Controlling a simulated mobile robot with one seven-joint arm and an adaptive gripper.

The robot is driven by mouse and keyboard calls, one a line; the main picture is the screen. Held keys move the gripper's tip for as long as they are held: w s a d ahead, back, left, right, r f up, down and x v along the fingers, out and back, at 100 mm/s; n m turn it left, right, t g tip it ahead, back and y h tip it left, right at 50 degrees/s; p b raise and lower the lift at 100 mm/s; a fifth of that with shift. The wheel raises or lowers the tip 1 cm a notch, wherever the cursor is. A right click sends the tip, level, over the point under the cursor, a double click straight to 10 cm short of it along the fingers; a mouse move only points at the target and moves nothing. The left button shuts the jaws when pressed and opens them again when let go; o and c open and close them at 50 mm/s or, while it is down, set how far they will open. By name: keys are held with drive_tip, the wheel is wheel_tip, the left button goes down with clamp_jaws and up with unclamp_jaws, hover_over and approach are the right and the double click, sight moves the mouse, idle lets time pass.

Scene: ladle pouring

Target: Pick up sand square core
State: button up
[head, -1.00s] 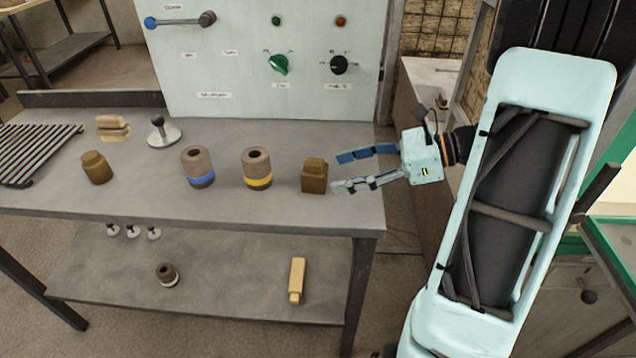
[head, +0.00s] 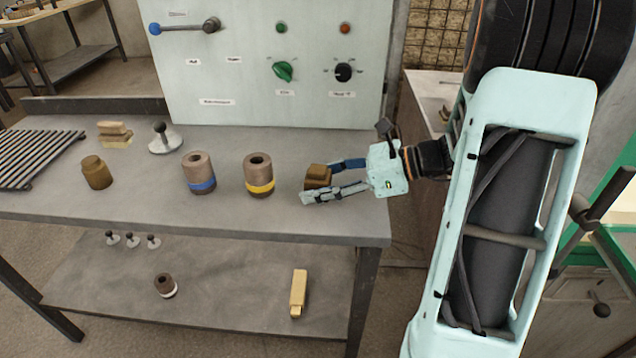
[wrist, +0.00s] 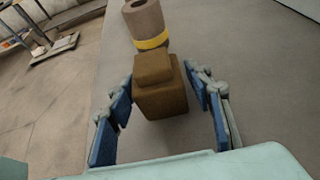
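The sand square core (head: 317,177) is a brown block with a smaller square top, upright on the grey table near its right end. My gripper (head: 322,181) reaches in from the right at table height, its fingers on the near and far sides of the core. The near finger hides the core's lower part in the head view. In the wrist view the core (wrist: 158,86) stands between the two blue-padded fingers (wrist: 163,108), with a gap on each side. The gripper is open.
A yellow-banded cylinder (head: 258,175) stands just left of the square core, and a blue-banded one (head: 199,173) further left. A brown round core (head: 96,172) and a knobbed disc (head: 165,139) are farther left. A control panel (head: 230,95) rises behind.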

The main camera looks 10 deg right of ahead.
drive_tip(key=c, duration=1)
drive_tip(key=shift+r, duration=0.1)
